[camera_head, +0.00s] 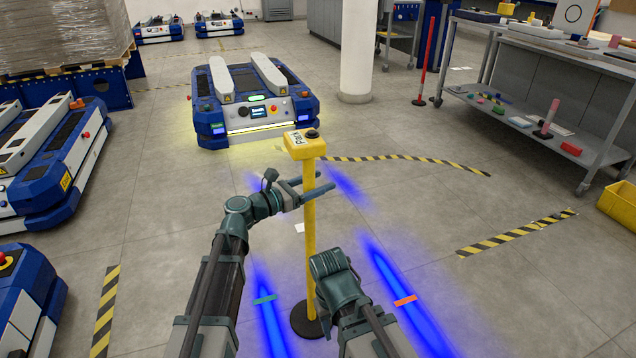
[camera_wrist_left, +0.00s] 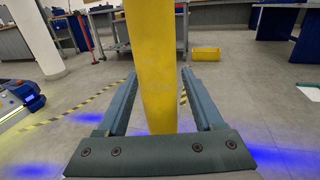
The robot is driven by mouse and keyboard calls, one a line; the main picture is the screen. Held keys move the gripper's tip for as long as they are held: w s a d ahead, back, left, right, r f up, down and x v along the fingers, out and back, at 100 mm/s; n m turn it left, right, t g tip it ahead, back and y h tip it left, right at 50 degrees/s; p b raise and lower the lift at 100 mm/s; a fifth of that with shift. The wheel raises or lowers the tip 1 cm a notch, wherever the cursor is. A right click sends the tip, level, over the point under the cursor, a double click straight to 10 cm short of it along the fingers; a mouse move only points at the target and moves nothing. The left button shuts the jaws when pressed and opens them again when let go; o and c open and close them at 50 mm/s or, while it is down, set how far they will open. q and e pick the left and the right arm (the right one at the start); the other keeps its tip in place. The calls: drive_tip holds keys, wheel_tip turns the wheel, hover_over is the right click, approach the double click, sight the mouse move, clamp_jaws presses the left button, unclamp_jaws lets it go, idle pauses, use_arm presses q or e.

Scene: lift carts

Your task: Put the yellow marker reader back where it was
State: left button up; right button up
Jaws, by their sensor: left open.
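The yellow marker reader (camera_head: 310,230) is an upright yellow post with a box head marked "Park", a black knob on top and a round black base on the floor. My left gripper (camera_head: 326,183) is open at the upper part of the post, below the head. In the left wrist view the post (camera_wrist_left: 155,60) stands between the two open fingers (camera_wrist_left: 160,85); I cannot tell whether either finger touches it. My right arm's end (camera_head: 338,280) is low, just right of the post; its fingers are hidden.
A blue and white lift cart (camera_head: 252,105) stands ahead, beyond the post. More carts (camera_head: 45,165) stand at the left. A shelf table (camera_head: 545,90) and a yellow bin (camera_head: 618,203) are at the right. Striped floor tape (camera_head: 510,235) and open floor lie between.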

use_arm(q)
drive_tip(key=v, duration=1.2)
drive_tip(key=s+d+f+m+g+y, duration=0.5)
drive_tip(key=s+d+f+m+g, duration=0.35)
drive_tip(key=s+f+m, duration=0.4)
drive_tip(key=s+a+f+m+g+y, duration=0.1)
drive_tip(key=s+a+f+m+y, duration=0.6)
drive_tip(key=m, duration=0.9)
wheel_tip(320, 180, down, 2)
drive_tip(key=s+y, duration=0.2)
drive_tip(key=y, duration=0.2)
drive_tip(key=shift+s+f+g, duration=0.1)
drive_tip(key=shift+g, duration=0.15)
